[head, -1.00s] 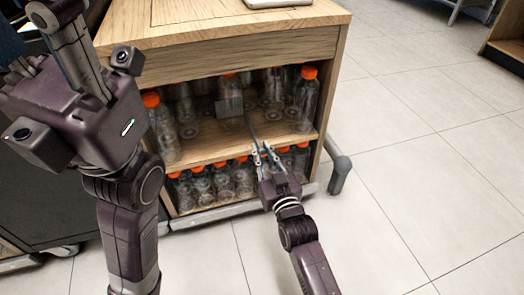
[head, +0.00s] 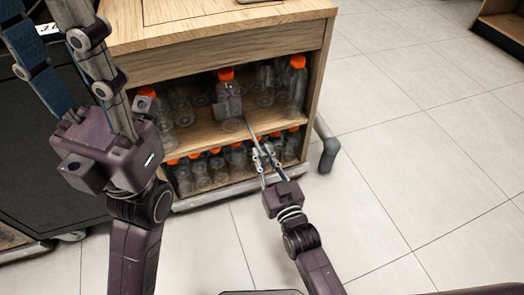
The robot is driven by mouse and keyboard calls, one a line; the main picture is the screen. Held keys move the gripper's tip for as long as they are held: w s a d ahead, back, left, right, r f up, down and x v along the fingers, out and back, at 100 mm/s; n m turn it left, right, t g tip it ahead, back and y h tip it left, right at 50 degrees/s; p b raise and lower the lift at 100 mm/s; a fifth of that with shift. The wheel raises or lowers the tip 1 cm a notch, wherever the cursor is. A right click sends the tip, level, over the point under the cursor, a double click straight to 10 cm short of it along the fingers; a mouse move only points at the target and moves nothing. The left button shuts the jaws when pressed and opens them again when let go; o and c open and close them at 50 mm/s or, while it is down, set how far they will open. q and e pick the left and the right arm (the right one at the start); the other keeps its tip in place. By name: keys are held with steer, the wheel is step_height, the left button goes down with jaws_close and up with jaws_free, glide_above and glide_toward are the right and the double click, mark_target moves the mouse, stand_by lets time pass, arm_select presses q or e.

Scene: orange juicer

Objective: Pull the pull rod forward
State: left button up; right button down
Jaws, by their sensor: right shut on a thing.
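The pull rod (head: 250,130) is a thin grey rod that slants out of the cabinet's open upper shelf. It has a small flat plate (head: 221,110) at its far end. My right gripper (head: 262,155) is shut on the near part of the rod, just in front of the shelf edge. A clear bottle with an orange cap (head: 232,95) stands upright at the plate, near the shelf's front. I cannot tell whether plate and bottle touch. My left gripper (head: 45,20) is at the upper left, its two fingers apart and empty, with the tips cut off by the frame.
The wooden cabinet (head: 220,65) has more orange-capped bottles on the upper shelf, including one at the right (head: 295,85), and a lower row (head: 215,165). A grey rail (head: 328,152) sticks out at its right. The tiled floor (head: 400,200) at the right is clear.

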steer(key=c, duration=1.9)
jaws_free()
steer(key=v, duration=1.2)
